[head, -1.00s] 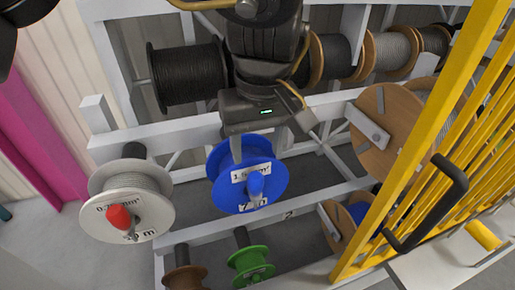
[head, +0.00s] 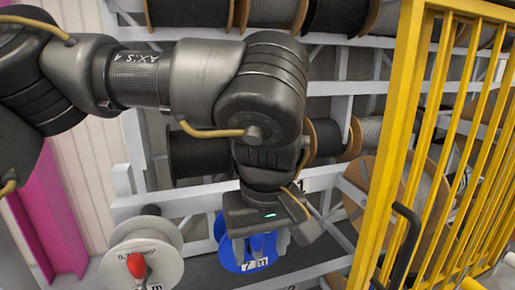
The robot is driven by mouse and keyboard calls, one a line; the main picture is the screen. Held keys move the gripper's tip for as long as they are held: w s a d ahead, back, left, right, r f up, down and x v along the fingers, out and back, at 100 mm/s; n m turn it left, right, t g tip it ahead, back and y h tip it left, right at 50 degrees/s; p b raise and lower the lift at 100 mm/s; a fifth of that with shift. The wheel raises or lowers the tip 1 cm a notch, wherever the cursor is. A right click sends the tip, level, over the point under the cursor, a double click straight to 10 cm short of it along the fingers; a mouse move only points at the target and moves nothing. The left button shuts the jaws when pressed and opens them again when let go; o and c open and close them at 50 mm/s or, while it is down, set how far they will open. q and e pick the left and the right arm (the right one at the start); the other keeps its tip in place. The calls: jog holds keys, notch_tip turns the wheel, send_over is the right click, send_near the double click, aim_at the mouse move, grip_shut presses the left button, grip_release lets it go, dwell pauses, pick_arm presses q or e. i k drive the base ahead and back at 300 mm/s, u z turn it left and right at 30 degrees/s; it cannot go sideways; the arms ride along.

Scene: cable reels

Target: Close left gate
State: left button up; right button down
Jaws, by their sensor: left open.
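A yellow barred gate (head: 397,140) stands at the right, its near upright post crossing the picture from top to bottom. A black handle (head: 404,243) sits on the gate, low in the view. My left gripper (head: 262,248) points down, left of the gate and apart from it. Its fingers are open, in front of the blue reel (head: 230,257), and hide part of it. I cannot tell whether they touch the reel. The gate's lower end is cut off by the picture edge. My right gripper is out of view.
A white rack (head: 190,205) holds several cable reels behind my arm. A wooden-sided reel (head: 357,190) stands close left of the gate. A magenta post (head: 55,225) is at the left.

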aim_at(410, 24)
jog(key=k, duration=1.1)
